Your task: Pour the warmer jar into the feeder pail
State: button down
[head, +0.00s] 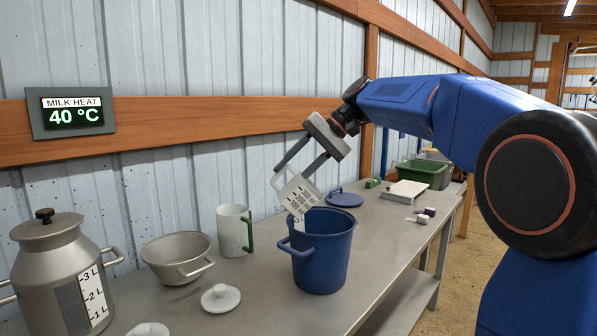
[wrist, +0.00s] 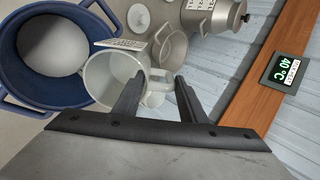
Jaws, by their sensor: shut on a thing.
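My gripper (head: 293,170) is shut on the handle of a pale jar (head: 299,190) with a printed scale. The jar is tilted above the rim of the blue feeder pail (head: 320,262), which stands on the bench. In the wrist view the handle lies between my fingers (wrist: 159,84), and the jar (wrist: 104,82) is beside the pail's mouth. The pail (wrist: 22,88) shows a white round area inside; I cannot tell if it is milk or the bottom. A wall display (head: 73,116) reads MILK HEAT 40 °C.
A pale jug with a green handle (head: 233,232), a metal basin (head: 172,248) and a lidded metal can (head: 60,275) stand left of the pail. White lids (head: 221,297) lie in front. A blue lid (head: 345,199), a white board (head: 405,190) and a green bin (head: 420,176) are behind.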

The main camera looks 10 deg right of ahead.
jog(key=shift+a+h, duration=0.55)
jog(key=shift+h, duration=0.15)
jog(key=f+h, duration=0.1)
jog(key=a+f+h, duration=0.1)
jog(key=h, duration=0.1)
jog(key=shift+w+a+g+h, duration=0.2)
jog(key=shift+g+h, duration=0.1)
jog(key=shift+g, duration=0.1)
jog(key=shift+a+f+h, duration=0.2)
jog(key=shift+f+h, duration=0.55)
jog(key=shift+h, duration=0.35)
jog(key=shift+d+f+g+h, duration=0.1)
jog(key=shift+f+g+h, duration=0.2)
jog(key=shift+f+h, duration=0.5)
jog(key=shift+r, duration=0.15)
